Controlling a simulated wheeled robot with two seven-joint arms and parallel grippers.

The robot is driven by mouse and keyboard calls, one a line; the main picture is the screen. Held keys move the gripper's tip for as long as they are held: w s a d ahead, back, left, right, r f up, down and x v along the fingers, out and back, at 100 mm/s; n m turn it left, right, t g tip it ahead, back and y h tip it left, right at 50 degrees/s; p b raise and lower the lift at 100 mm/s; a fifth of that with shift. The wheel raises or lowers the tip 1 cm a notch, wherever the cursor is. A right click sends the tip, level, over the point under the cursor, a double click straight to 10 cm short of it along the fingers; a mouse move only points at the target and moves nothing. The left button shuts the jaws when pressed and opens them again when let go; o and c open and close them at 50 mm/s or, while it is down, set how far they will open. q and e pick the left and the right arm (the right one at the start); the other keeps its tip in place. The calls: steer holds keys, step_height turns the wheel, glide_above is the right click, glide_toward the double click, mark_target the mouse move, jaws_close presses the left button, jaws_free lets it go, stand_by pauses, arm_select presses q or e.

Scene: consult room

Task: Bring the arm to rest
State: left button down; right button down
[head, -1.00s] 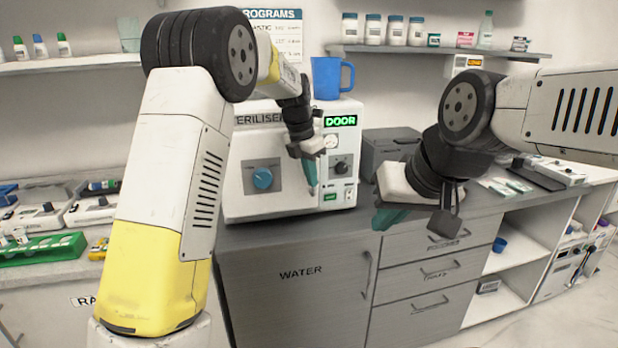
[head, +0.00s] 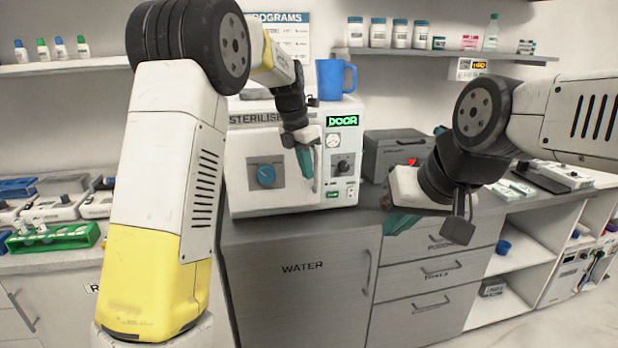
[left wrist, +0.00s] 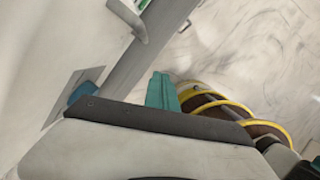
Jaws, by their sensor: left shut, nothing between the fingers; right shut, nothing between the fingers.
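My left gripper (head: 306,165) is shut and empty, its teal fingers pointing down in front of the steriliser (head: 240,190). In the left wrist view its teal fingers (left wrist: 162,92) are together with nothing between them. The steriliser's blue knob (left wrist: 84,92) shows at the left of that view. My right gripper (head: 398,222) is shut and empty, with its teal fingers near the counter's front edge, above the drawers. My left arm's upper links cover part of the room behind.
A blue mug (head: 330,80) stands on top of the steriliser. A dark grey box (head: 385,152) stands to its right on the counter (head: 480,215). A green rack (head: 55,238) sits at the left. A shelf (head: 430,53) holds several jars. Floor is clear at lower right.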

arm_select(q)
steer(key=s+d+v, duration=0.1)
steer(key=v, duration=0.5)
steer(key=s+a+r+m+t+h, duration=0.15)
steer(key=s+a+r+m, duration=0.25)
steer(key=s+a+m, duration=0.75)
steer(key=s+a+f+m+t, duration=0.1)
steer(key=s+f+m, duration=0.2)
steer(key=s+m, duration=0.4)
steer(key=s+a+f+m+t+y, duration=0.1)
steer(key=s+f+m+t, duration=0.1)
steer(key=s+m, duration=0.5)
steer(key=s, duration=0.4)
steer(key=shift+s+f+m, duration=0.25)
steer(key=shift+f+m, duration=0.1)
steer(key=shift+a+y, duration=0.15)
steer(key=shift+y, duration=0.1)
